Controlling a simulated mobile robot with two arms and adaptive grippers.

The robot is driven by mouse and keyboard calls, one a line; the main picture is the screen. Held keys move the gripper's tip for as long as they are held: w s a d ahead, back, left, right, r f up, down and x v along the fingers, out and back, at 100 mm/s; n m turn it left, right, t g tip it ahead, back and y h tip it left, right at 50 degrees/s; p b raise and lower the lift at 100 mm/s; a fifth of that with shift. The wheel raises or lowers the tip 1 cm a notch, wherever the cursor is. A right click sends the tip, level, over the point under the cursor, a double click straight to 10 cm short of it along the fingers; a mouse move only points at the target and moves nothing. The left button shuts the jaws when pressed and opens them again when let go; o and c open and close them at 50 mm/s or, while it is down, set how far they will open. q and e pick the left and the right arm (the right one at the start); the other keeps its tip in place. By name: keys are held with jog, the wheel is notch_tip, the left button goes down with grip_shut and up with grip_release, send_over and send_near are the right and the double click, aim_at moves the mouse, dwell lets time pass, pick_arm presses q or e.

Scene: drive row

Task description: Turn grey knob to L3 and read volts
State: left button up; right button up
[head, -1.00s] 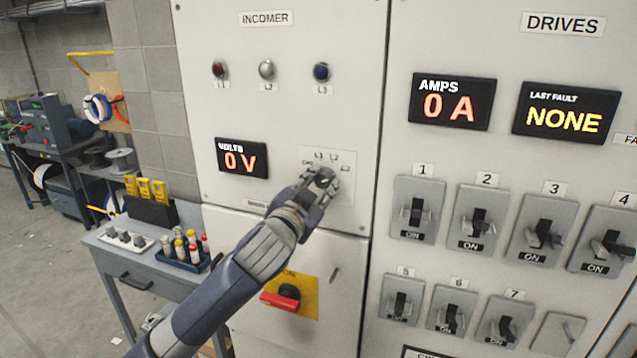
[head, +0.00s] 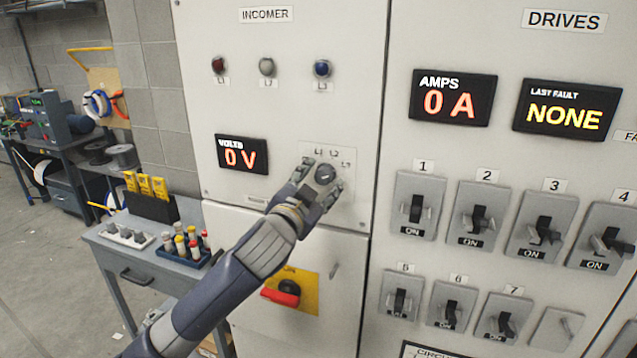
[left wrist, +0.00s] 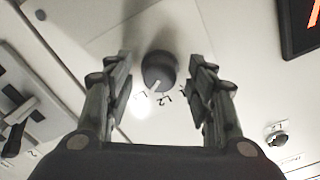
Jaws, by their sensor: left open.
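The grey knob (head: 325,174) is on a pale plate on the incomer panel, with labels L1, L2 and L3 above it. My left gripper (head: 321,178) is open at the knob, one finger on either side, apart from it in the left wrist view. There the knob (left wrist: 158,70) shows a white pointer mark aimed between L2 and the label to its left, which is hard to read. The volts display (head: 241,155) reads 0 V. My right gripper is not in view.
Three lamps, red (head: 219,66), white (head: 267,67) and blue (head: 322,69), sit above. The drives panel with several breaker switches (head: 416,207) is right. A grey side table (head: 140,255) stands left.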

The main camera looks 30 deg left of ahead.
pick_arm(q)
jog(key=shift+s, duration=0.15)
jog(key=v, duration=0.7)
jog(key=shift+s, duration=0.15)
